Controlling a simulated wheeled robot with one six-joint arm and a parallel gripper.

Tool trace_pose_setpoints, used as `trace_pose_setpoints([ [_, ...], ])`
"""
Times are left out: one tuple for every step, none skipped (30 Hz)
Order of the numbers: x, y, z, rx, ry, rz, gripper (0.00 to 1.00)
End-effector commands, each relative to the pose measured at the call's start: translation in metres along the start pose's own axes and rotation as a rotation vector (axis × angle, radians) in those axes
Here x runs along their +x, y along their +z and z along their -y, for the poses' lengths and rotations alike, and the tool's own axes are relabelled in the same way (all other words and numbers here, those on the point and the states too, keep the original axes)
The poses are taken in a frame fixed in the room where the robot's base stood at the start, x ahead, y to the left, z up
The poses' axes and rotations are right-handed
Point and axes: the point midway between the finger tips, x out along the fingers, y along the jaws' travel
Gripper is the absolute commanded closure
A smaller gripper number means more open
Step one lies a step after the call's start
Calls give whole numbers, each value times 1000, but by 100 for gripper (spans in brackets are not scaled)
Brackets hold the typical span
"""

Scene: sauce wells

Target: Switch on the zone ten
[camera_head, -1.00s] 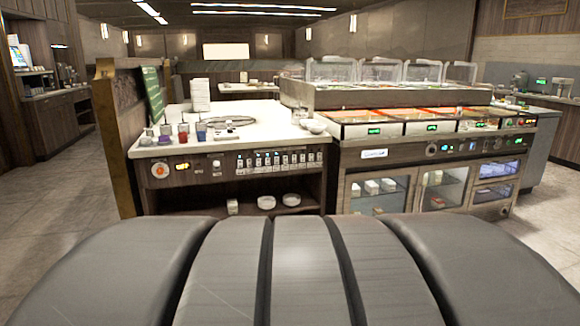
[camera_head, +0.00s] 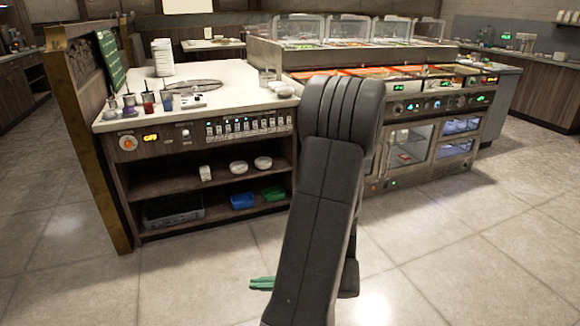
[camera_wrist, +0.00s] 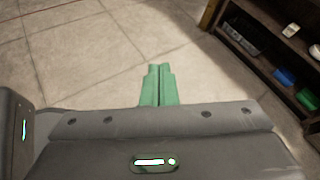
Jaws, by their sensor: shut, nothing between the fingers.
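A row of small switches (camera_head: 247,126) sits on the dark front panel of the white-topped counter in the head view. Their labels are too small to read, so I cannot tell which is zone ten. A round orange-and-white knob (camera_head: 128,142) and a lit amber display (camera_head: 151,137) are at the panel's left end. My gripper (camera_head: 262,283) has green fingers and is low over the floor, in front of the counter and well apart from the switches. In the wrist view my gripper (camera_wrist: 158,70) is shut and empty, with floor tiles beyond it.
The white counter top (camera_head: 215,72) carries small coloured cups at its left. Open shelves below hold white bowls (camera_head: 239,167), a blue container (camera_head: 242,201) and a green one (camera_head: 273,193). A food station (camera_head: 440,130) stands at right. Floor in front is clear.

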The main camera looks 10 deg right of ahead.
Motion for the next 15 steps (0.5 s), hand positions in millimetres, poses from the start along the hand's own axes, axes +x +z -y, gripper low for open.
trace_pose_setpoints([
  [-5, -4, 23, 79, -92, 38, 100],
  [-7, -7, 36, 118, -143, 61, 100],
  [-10, -13, 52, 167, -211, 89, 100],
  [-13, -17, 63, 201, -259, 110, 100],
  [-16, -22, 74, 230, -304, 128, 100],
  [-21, -27, 86, 263, -358, 151, 100],
  [-25, -31, 94, 287, -395, 166, 100],
  [-28, -36, 101, 307, -428, 178, 100],
  [-32, -40, 109, 328, -466, 194, 100],
  [-35, -43, 114, 342, -488, 204, 100],
  [-37, -46, 118, 352, -509, 211, 100],
  [-40, -49, 122, 363, -530, 219, 100],
  [-41, -51, 124, 369, -542, 223, 100],
  [-42, -52, 126, 373, -550, 227, 100],
  [-43, -53, 127, 376, -556, 230, 100],
])
